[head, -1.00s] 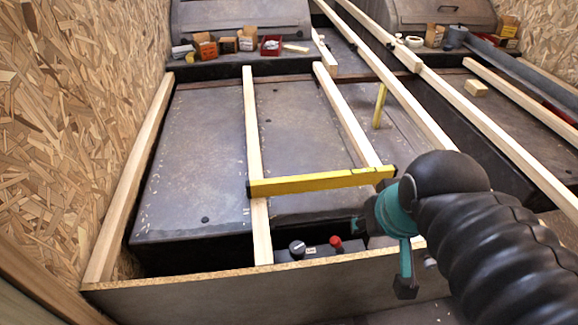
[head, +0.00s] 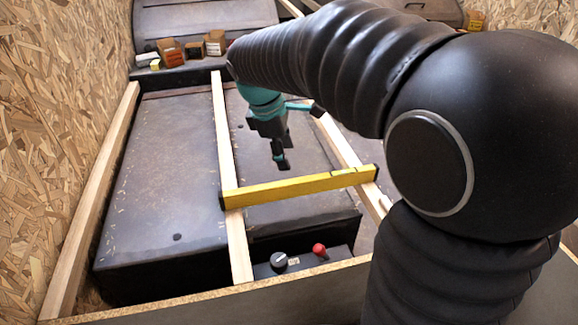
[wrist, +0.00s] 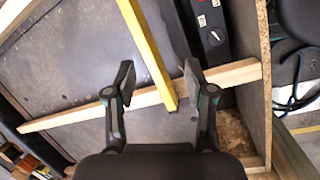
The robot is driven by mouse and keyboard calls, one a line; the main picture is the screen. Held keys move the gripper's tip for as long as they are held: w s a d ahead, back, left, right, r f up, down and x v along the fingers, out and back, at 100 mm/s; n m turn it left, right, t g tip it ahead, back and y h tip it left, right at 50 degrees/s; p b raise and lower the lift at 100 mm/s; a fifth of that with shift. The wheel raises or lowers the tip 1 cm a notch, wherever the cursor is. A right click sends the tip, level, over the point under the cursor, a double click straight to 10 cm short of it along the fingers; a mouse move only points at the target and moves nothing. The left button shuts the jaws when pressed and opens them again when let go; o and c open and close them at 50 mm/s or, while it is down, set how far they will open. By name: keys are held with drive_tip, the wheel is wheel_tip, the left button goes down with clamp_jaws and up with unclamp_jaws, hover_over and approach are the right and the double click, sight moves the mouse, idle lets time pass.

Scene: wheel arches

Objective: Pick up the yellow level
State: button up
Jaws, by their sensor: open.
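The yellow level (head: 300,187) lies across two wooden battens in the head view, its left end on the left batten (head: 226,150) and its right end by the other batten (head: 338,140). My gripper (head: 281,160) hangs above and behind the level, pointing down, apart from it. In the wrist view my gripper (wrist: 158,84) is open, with one finger on each side of the level's near end. The level (wrist: 147,52) runs from the top of that view down to a batten (wrist: 60,118) that it crosses. Nothing is held.
A dark box with a red knob (head: 319,249) and a grey knob (head: 279,260) sits in front of the level. A chipboard wall (head: 60,110) stands at left. Small cardboard boxes (head: 172,52) stand at the back. The grey panel between the battens is clear.

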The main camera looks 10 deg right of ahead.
sight(288, 182)
drive_tip(key=w+a+f+n+g+h, duration=0.1)
drive_tip(key=w+a+f+n, duration=0.1)
drive_tip(key=w+f+n, duration=0.4)
drive_tip(key=shift+m, duration=0.8)
drive_tip(key=b+x, duration=0.1)
drive_tip(key=x, duration=0.3)
drive_tip(key=b+x, duration=0.1)
drive_tip(key=x, duration=0.2)
drive_tip(key=shift+w+d+b, duration=0.2)
drive_tip(key=shift+w+b, duration=0.1)
drive_tip(key=shift+w, duration=0.05)
drive_tip(key=shift+b+x, duration=0.7)
drive_tip(key=shift+x, duration=2.1)
drive_tip(key=shift+s+d, duration=0.15)
drive_tip(key=shift+c, duration=0.2)
drive_tip(key=shift+r+h, duration=0.1)
drive_tip(key=shift+h, duration=0.2)
clamp_jaws()
